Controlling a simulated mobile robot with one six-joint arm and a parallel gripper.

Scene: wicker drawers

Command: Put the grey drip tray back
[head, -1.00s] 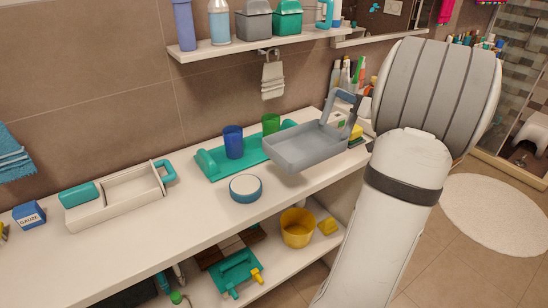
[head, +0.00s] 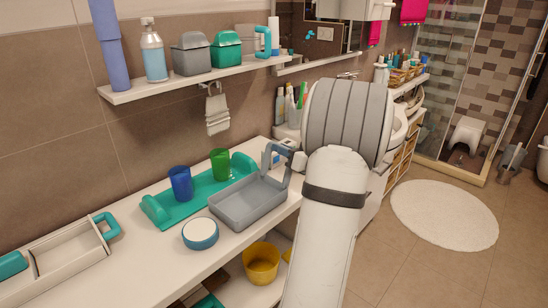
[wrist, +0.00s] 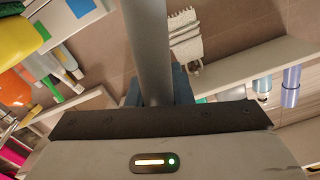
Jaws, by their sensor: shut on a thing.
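The grey drip tray (head: 262,208) is a shallow rectangular tray with an upright grey handle at its far right corner. In the head view it is at the counter's front edge, right of the white-topped round jar (head: 200,233). Whether it touches the counter is unclear. My gripper (head: 287,148) is shut on the handle, partly hidden by my arm. In the wrist view the grey handle bar (wrist: 148,45) runs up from between my gripper's fingers (wrist: 156,90); the fingertips are mostly hidden by the gripper body.
A turquoise tray (head: 205,200) behind the drip tray bears a blue cup (head: 180,184) and a green cup (head: 220,164). A divided caddy (head: 62,260) stands at the left. A yellow bucket (head: 261,263) is on the lower shelf. A wall shelf (head: 190,78) holds bottles and bins.

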